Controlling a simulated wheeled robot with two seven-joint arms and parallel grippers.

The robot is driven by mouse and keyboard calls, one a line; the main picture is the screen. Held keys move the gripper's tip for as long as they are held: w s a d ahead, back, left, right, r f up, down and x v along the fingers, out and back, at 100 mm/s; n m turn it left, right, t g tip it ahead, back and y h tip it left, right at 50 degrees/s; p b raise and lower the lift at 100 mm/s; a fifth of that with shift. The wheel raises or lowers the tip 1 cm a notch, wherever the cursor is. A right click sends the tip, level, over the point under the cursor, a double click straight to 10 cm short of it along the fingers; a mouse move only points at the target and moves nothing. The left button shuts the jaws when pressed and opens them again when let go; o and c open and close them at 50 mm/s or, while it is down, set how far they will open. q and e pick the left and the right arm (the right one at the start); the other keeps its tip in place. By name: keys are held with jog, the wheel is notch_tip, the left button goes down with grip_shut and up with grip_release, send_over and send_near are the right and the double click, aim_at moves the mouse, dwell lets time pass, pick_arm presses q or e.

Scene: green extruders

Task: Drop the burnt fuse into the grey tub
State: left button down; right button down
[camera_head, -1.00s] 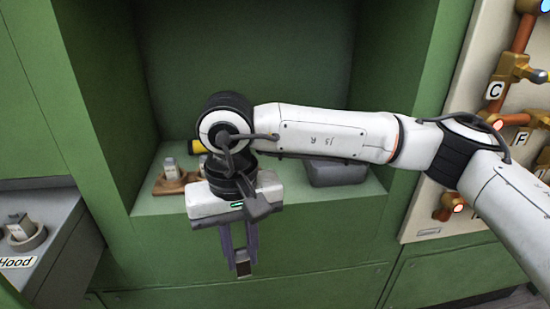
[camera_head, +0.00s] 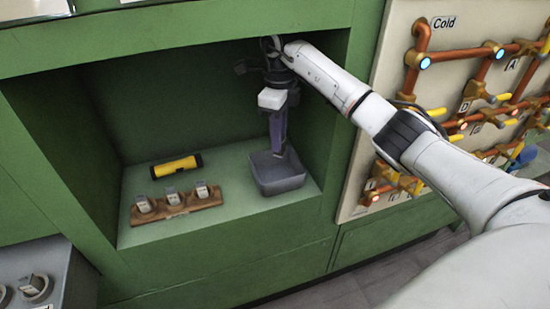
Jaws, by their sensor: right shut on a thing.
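My right gripper (camera_head: 279,150) reaches into the green alcove from the upper right and points down. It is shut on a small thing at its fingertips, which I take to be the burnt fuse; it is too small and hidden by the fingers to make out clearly. The grey tub (camera_head: 277,183) stands on the alcove floor at the right, open at the top. The fingertips are over the tub's opening, near its back rim. The tub's inside looks empty as far as I can see. My left gripper is not in view.
A wooden rack (camera_head: 178,208) with three pale fuse-like blocks stands on the alcove floor at the left. A yellow-and-black cylinder (camera_head: 176,167) lies behind it. Alcove walls are close to my right arm. A pipe panel (camera_head: 455,90) with valves is at the right.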

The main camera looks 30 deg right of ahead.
aim_at(282, 153)
jog(key=shift+s+d+m, duration=0.15)
jog(key=shift+d+m, duration=0.25)
jog(key=shift+d, duration=0.05)
jog(key=shift+d+f, duration=0.1)
jog(key=shift+f, duration=0.05)
notch_tip(282, 153, down, 4)
jog(key=shift+f, duration=0.25)
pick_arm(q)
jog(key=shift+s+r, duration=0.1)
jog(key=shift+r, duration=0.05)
pick_arm(e)
jog(key=shift+f, duration=0.6)
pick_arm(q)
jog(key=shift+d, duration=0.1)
pick_arm(e)
jog(key=c, duration=1.5)
grip_release()
jog(key=shift+r, duration=0.1)
